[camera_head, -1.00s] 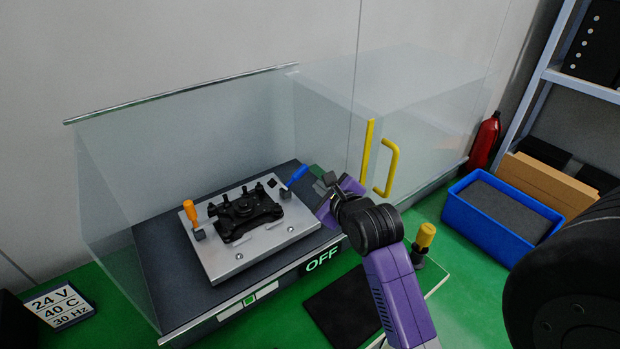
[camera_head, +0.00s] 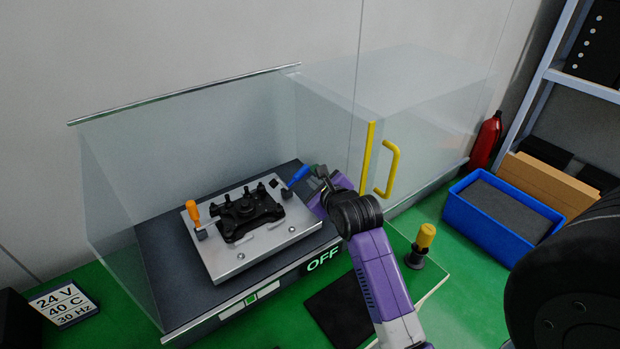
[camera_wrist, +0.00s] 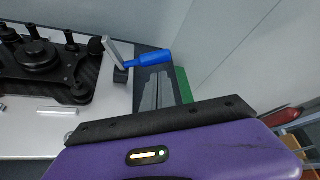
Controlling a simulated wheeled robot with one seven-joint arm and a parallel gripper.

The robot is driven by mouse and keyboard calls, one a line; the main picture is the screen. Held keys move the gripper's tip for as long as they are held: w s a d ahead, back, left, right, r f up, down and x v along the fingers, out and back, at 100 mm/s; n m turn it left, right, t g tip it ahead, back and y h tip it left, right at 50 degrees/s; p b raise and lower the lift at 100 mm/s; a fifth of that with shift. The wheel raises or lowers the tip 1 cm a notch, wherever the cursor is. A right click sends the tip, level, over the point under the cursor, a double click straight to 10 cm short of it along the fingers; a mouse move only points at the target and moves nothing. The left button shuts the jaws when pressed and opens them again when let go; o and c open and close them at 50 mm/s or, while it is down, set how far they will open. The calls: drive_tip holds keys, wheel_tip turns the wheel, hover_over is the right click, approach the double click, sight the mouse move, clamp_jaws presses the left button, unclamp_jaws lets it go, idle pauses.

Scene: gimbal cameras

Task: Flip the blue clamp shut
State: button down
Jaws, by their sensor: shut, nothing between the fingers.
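The blue clamp handle (camera_head: 298,176) sticks up and out at the right corner of the silver fixture plate (camera_head: 218,268). In the wrist view the blue clamp (camera_wrist: 148,59) points right from its metal arm and dark base. A black part (camera_head: 246,212) sits on the plate. An orange clamp (camera_head: 193,212) stands upright at the plate's left side. My gripper (camera_head: 318,172) is shut and empty, close to the right of the blue handle. I cannot tell whether it touches the handle.
Clear panels surround the fixture's platform, with a yellow door handle (camera_head: 389,168) to the right. A yellow-topped tool (camera_head: 424,238) stands beside my arm. A blue bin (camera_head: 500,232), a cardboard box (camera_head: 548,184) and a fire extinguisher (camera_head: 485,141) are farther right.

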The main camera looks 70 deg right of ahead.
drive_tip(key=shift+x, duration=1.9)
drive_tip(key=shift+d, duration=0.1)
drive_tip(key=shift+r, duration=0.2)
